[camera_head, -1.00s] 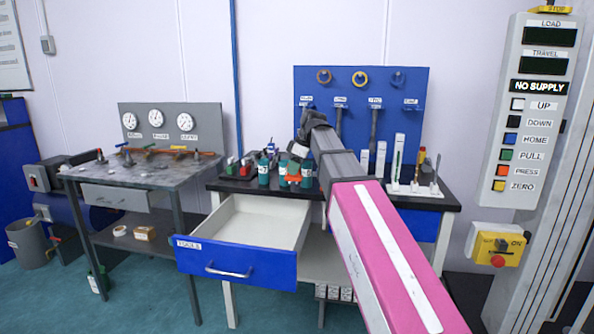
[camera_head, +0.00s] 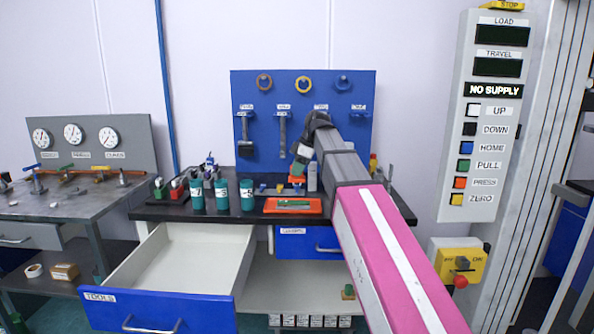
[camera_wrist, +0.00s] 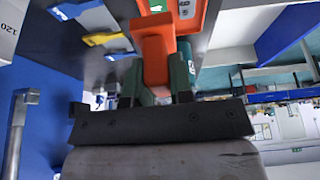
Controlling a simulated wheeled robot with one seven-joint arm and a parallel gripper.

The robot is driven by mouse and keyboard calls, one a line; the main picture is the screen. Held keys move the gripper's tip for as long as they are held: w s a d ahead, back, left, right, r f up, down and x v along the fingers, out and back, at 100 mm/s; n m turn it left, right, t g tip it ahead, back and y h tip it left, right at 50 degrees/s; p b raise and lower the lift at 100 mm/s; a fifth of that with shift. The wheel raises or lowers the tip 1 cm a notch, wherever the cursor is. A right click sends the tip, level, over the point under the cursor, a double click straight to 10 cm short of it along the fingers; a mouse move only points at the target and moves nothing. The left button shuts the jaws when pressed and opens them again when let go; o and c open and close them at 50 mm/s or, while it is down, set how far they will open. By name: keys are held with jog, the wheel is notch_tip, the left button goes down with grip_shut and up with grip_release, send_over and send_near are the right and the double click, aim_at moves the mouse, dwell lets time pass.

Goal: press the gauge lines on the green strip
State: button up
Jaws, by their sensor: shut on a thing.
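My gripper (camera_head: 299,168) is over the black bench and shut on an orange block-shaped tool (camera_head: 296,182). In the wrist view, the orange tool (camera_wrist: 155,52) sits between my two dark green fingers (camera_wrist: 160,86); its far face is hidden. The green strip (camera_head: 293,203) lies flat in an orange tray (camera_head: 270,206) at the bench's front edge. The tool is just above and behind the tray in the head view, and appears apart from the strip. The wrist view shows part of the tray (camera_wrist: 200,17) with the strip (camera_wrist: 186,8) at the top edge.
Several dark green cups (camera_head: 221,195) stand left of the tray. An open drawer (camera_head: 160,300) juts out below the bench. Tools hang on a blue board (camera_head: 262,150) behind. A control panel (camera_head: 480,120) stands at right, reading NO SUPPLY, above a yellow switch box (camera_head: 458,262).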

jog(key=shift+f, duration=0.2)
send_over(297, 202)
jog(key=shift+w+f, duration=0.1)
jog(key=shift+f, duration=2.75)
jog(key=shift+f, duration=0.5)
jog(key=shift+r, duration=0.1)
jog(key=shift+r, duration=3.45)
